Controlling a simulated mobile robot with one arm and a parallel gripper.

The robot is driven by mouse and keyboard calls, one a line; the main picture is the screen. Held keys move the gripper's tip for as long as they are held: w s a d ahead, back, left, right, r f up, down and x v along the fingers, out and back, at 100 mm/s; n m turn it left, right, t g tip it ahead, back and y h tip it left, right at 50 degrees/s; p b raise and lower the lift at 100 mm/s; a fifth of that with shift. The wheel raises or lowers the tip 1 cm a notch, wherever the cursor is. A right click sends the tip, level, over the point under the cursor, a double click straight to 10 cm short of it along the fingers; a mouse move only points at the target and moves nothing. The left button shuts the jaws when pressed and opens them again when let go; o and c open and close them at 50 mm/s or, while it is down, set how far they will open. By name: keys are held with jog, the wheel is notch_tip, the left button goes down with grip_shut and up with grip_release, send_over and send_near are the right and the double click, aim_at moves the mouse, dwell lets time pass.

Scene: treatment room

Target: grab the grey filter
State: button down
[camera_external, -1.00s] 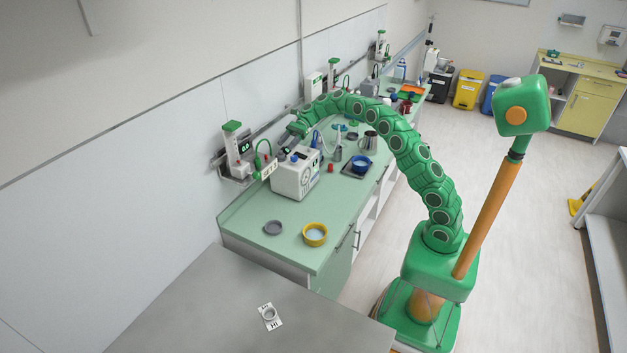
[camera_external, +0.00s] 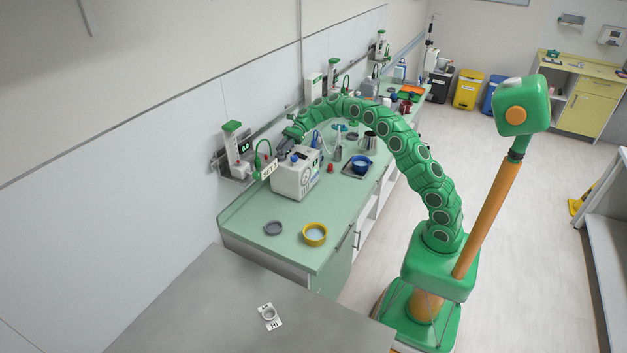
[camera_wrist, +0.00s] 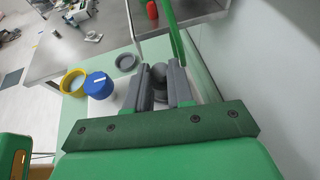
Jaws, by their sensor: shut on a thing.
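My gripper (camera_wrist: 160,88) is shut on the grey filter (camera_wrist: 159,74), a dark grey rounded piece between its two grey fingers in the wrist view. The fingers hide the filter's sides. In the external view my gripper (camera_external: 285,148) is at the back left of the white machine (camera_external: 293,180), close to the wall. I cannot make out the filter clearly there. In the wrist view I cannot tell whether the filter is lifted clear of the machine.
A blue cap (camera_wrist: 98,84) is close left of my gripper. A yellow bowl (camera_external: 315,234) and a grey dish (camera_external: 273,228) stand on the green counter (camera_external: 245,212). A wall-mounted device (camera_external: 234,148) with a hose is to the left. The counter's front end is mostly clear.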

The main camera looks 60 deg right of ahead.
jog(key=shift+r, duration=0.15)
jog(key=shift+r, duration=1.55)
jog(key=s+r, duration=0.9)
jog(key=s, duration=0.5)
jog(key=shift+d+r, duration=0.25)
jog(key=shift+r, duration=0.05)
